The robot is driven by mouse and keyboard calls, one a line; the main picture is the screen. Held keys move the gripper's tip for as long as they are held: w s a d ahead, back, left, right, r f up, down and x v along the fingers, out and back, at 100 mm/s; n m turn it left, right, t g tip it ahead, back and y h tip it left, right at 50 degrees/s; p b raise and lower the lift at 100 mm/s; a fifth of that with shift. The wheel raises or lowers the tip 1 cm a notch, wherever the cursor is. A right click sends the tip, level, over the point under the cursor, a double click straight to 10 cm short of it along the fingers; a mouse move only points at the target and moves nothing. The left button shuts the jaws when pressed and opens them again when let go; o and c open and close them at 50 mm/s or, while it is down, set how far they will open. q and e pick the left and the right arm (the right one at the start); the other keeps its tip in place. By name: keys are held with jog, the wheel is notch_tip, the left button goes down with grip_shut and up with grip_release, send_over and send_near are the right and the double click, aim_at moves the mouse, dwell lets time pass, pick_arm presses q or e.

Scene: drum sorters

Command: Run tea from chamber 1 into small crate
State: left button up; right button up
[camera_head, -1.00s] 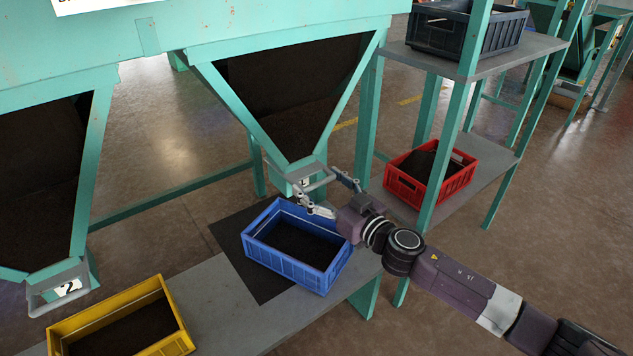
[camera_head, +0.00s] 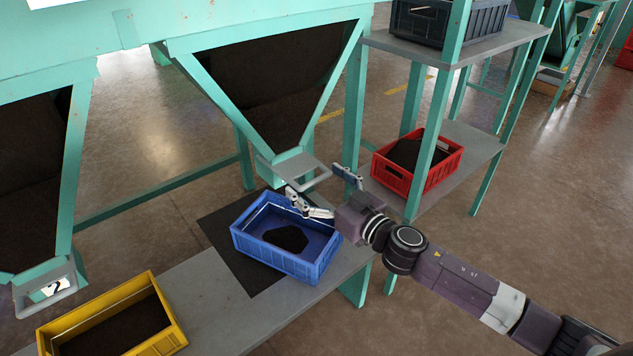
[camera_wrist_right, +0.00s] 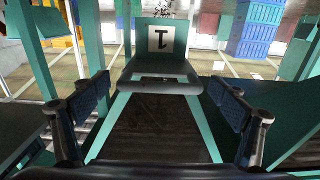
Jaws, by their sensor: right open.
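Chamber 1 (camera_head: 272,85) is a green-framed hopper with dark tea behind its front. Its grey gate with a bar handle (camera_head: 299,170) sticks out at the bottom; the "1" plate (camera_wrist_right: 160,40) shows upside down in the right wrist view. A blue crate (camera_head: 275,262) stands below it on a dark mat, with a dark patch of tea on its blue floor. My right gripper (camera_head: 314,180) is open around the gate handle, one finger on each side; contact is unclear. It also shows in the wrist view (camera_wrist_right: 158,88). My left gripper is not in view.
A yellow crate (camera_head: 165,345) with dark contents stands at the lower left, near chamber 2's gate (camera_head: 45,290). A red crate (camera_head: 440,178) and a black crate (camera_head: 455,38) sit on a shelf rack at right. Green posts stand close to my right arm.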

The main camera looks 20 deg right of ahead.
jog(key=v, duration=1.2)
dwell(6.8)
